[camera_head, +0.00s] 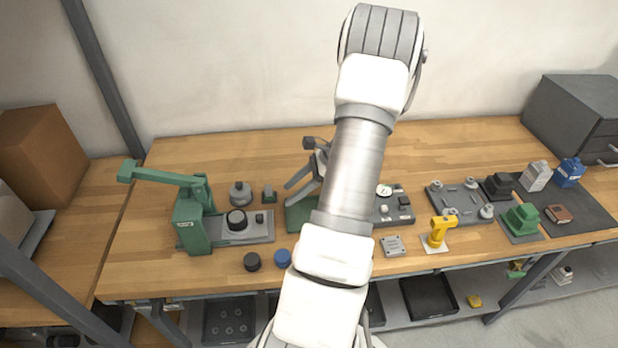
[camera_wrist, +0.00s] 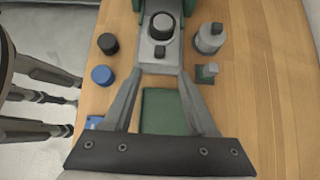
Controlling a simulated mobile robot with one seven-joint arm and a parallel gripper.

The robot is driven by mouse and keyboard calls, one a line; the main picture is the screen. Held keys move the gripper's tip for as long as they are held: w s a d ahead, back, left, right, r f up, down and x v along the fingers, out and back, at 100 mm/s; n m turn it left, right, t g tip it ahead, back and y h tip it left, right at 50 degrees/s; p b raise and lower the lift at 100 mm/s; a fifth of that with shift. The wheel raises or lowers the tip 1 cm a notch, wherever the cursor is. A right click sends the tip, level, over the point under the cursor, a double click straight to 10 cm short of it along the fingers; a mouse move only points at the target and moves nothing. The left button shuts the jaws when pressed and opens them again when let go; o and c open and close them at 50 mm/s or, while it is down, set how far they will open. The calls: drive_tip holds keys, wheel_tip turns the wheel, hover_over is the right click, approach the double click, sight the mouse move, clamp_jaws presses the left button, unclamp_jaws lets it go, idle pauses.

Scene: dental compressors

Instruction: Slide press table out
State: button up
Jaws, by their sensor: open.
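The green press (camera_head: 192,222) stands at the left of the bench with its long arm raised to the left. Its grey press table (camera_head: 262,231) reaches out to the right of the press body and carries a black round piece (camera_head: 237,220). In the wrist view the table (camera_wrist: 160,62) is at top centre, its near end lined up between my fingertips. My gripper (camera_head: 291,194) is open and empty, above and to the right of the table's end, apart from it. Both fingers of my gripper (camera_wrist: 160,76) show in the wrist view. My arm hides part of the bench's middle.
A black puck (camera_head: 252,262) and a blue puck (camera_head: 283,258) lie near the front edge. A green plate (camera_wrist: 165,112) lies under my gripper. Several fixtures fill the right side.

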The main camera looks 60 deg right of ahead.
drive_tip(key=v, duration=0.6)
idle(0.5)
